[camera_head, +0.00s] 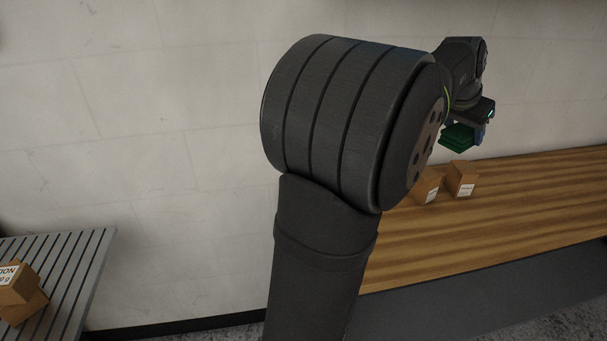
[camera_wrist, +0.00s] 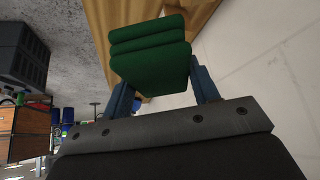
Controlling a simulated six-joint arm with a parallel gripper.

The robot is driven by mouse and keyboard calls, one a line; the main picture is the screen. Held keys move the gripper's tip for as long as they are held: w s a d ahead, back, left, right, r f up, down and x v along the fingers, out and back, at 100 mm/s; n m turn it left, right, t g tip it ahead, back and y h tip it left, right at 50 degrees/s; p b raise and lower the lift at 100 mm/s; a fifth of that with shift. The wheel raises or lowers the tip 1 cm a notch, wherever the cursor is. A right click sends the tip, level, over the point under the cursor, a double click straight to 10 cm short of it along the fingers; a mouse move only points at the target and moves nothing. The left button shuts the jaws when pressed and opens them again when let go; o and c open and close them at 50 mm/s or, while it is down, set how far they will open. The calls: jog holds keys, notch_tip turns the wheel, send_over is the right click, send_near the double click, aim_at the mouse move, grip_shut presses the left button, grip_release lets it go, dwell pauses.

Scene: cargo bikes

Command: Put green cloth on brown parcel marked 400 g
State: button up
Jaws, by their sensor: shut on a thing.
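A folded green cloth (camera_head: 457,138) is held in my gripper (camera_head: 478,133), in the air above the wooden bench. In the wrist view the cloth (camera_wrist: 150,66) shows as a stack of green layers between the two blue fingers of my gripper (camera_wrist: 160,83). Two brown parcels with white labels stand on the bench below: one at the right (camera_head: 461,179) and one to its left (camera_head: 428,185), partly hidden by my arm. Their labels are too small to read. The cloth is apart from both.
The wooden bench (camera_head: 520,205) runs along the pale wall and is bare right of the parcels. At the far left, brown boxes (camera_head: 17,285) sit stacked on a grey slatted surface (camera_head: 75,270); the top one has a partly cut-off label. My arm hides the middle.

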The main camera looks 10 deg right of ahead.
jog(key=w+a+n+t+y, duration=0.1)
jog(key=w+a+n, duration=0.2)
jog(key=w+a, duration=0.75)
jog(key=w+a+n+t+y, duration=0.1)
jog(key=w+a+n, duration=0.2)
jog(key=w+a, duration=0.75)
jog(key=a+n+t+y, duration=0.1)
jog(key=a+n+y, duration=0.45)
jog(key=a, duration=2.95)
jog(key=n+g+y, duration=0.2)
jog(key=n+y, duration=0.1)
jog(key=n, duration=0.8)
send_over(4, 285)
jog(key=w+a, duration=0.3)
jog(key=f, duration=1.1)
jog(key=shift+s+f, duration=0.25)
jog(key=shift+f, duration=0.15)
jog(key=shift+s+a+f, duration=0.1)
jog(key=shift+f, duration=1.95)
jog(key=shift+f, duration=0.15)
